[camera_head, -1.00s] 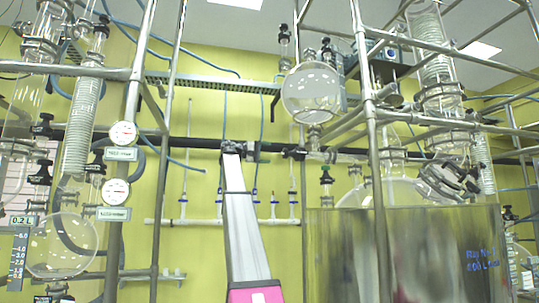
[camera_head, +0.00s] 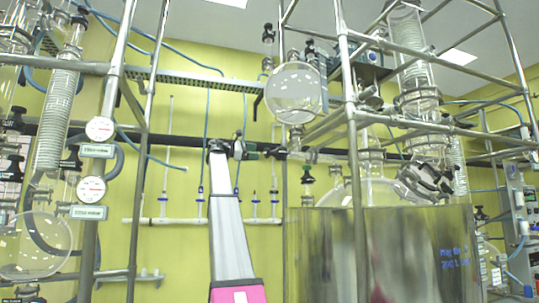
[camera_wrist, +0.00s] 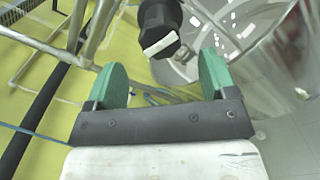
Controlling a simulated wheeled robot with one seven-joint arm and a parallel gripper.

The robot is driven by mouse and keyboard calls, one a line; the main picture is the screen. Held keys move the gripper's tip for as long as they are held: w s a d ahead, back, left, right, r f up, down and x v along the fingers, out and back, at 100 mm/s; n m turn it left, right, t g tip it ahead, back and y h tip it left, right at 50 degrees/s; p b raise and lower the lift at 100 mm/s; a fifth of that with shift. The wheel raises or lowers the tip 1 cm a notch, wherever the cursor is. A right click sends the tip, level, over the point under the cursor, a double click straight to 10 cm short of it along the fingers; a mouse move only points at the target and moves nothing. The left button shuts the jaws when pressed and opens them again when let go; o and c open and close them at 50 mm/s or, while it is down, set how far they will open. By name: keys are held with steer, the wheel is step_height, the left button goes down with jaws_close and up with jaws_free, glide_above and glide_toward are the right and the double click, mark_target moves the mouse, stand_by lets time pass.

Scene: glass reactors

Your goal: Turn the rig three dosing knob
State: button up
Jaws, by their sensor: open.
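A black knob (camera_wrist: 160,28) with a white bar across its face shows at the top middle of the wrist view. It lies beyond the fingertips and is not between the pads. My gripper (camera_wrist: 162,72) is open and empty, with its two green pads wide apart below the knob. In the head view my gripper (camera_head: 255,152) is small, at the end of my raised arm, below and left of a round glass flask (camera_head: 293,90). A dark valve piece (camera_head: 281,153) is just right of it; I cannot tell if it is the same knob. No rig number is readable.
Metal frame poles (camera_head: 352,160) stand right of my arm, near a large shiny vessel (camera_head: 400,250). Two gauges (camera_head: 100,129) hang on a pole at the left. A dark horizontal pipe (camera_head: 180,143) runs behind. A glass vessel (camera_wrist: 245,20) is right of the knob.

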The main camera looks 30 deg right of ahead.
mark_target(265, 152)
steer(key=x, duration=0.8)
steer(key=shift+w, duration=0.1)
steer(key=c, duration=0.9)
